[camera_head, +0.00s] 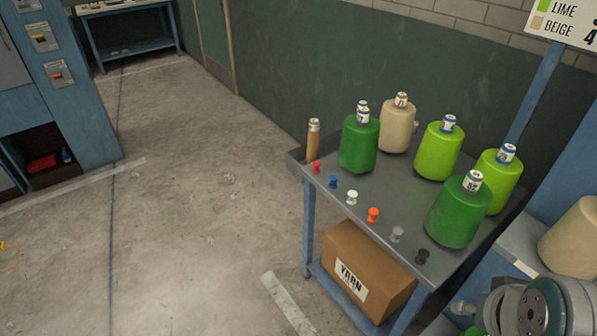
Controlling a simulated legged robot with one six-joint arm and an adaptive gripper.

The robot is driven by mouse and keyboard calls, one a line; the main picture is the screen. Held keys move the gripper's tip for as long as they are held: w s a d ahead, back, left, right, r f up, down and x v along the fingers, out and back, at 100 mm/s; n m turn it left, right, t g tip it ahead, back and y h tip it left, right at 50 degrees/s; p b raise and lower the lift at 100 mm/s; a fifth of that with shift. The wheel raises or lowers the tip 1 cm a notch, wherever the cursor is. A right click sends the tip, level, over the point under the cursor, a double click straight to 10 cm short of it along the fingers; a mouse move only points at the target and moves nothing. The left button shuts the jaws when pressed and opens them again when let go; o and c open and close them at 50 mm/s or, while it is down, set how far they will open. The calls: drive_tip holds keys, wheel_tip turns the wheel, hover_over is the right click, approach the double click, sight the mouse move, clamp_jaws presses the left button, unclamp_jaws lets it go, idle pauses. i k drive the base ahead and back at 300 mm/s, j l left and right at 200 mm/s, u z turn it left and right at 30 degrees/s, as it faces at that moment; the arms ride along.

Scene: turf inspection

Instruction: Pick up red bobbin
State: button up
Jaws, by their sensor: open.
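The red bobbin (316,167) is a small spool standing near the front left corner of the grey metal table (330,222). It is at the left end of a slanting row of small bobbins along the near edge. Behind it stands a slim brown cone or tube (313,140) with a pale top. Nothing touches the red bobbin that I can see. Part of my arm shows at the bottom right corner, well away from the red bobbin. My gripper is not in view.
Blue (333,181), white (352,197), orange (373,215), grey (397,234) and black (422,256) bobbins continue the row. Large green, lime and beige yarn cones stand behind them. A YARN carton (368,268) sits on the lower shelf. The floor left of the table is clear.

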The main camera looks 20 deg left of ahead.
sight(316, 163)
drive_tip(key=j+z, duration=0.1)
drive_tip(key=j, duration=0.65)
drive_tip(key=j+z, duration=0.15)
drive_tip(key=j, duration=0.6)
drive_tip(key=i+j, duration=0.2)
drive_tip(key=j, duration=0.15)
drive_tip(key=i+j+z, duration=0.15)
drive_tip(key=j, duration=0.15)
drive_tip(key=i+j, duration=0.15)
drive_tip(key=j, duration=0.2)
drive_tip(key=i+j+z, duration=0.1)
drive_tip(key=j, duration=0.25)
drive_tip(key=i+j, duration=0.1)
drive_tip(key=i, duration=0.25)
drive_tip(key=i+j+z, duration=0.1)
drive_tip(key=i, duration=0.25)
